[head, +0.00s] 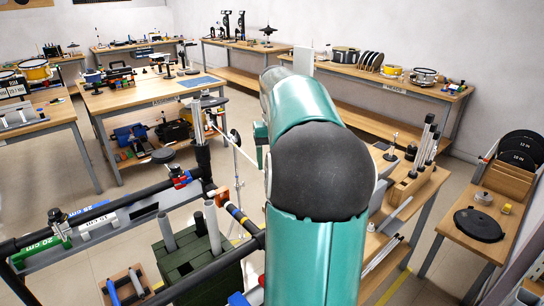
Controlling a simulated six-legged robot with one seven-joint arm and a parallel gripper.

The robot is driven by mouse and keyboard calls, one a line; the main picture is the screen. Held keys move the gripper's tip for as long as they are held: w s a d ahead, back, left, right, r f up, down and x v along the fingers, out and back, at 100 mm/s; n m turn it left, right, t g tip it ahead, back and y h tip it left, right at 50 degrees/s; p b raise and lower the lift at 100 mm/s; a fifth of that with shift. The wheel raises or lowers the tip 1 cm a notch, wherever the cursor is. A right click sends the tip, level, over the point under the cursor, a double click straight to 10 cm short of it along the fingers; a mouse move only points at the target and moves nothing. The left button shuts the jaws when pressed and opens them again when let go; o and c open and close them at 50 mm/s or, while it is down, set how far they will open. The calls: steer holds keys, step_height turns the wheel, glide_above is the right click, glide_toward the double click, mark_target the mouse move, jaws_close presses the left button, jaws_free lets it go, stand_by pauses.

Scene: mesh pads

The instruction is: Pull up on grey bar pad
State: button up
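At the lower left, black tubes form a rack. Along one tube lies a long grey bar (180,197), with a green block marked "20 cm" (42,251) and a blue strip marked "29 cm" (82,217) beside it. I cannot tell for sure which part is the grey bar pad. My teal arm with its dark joint cover fills the middle and hides what lies behind it. My gripper cannot be made out; it is hidden beyond the arm.
A dark green crate (205,268) with upright grey tubes stands below the rack. A wooden bench (150,92) with gear is behind it. At right stand a block of grey tubes (405,187) and a small table with black discs (478,224). Bare floor shows at left centre.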

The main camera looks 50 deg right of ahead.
step_height(320, 180, down, 13)
stand_by(0.4)
steer(key=shift+c, duration=0.3)
steer(key=c, duration=1.2)
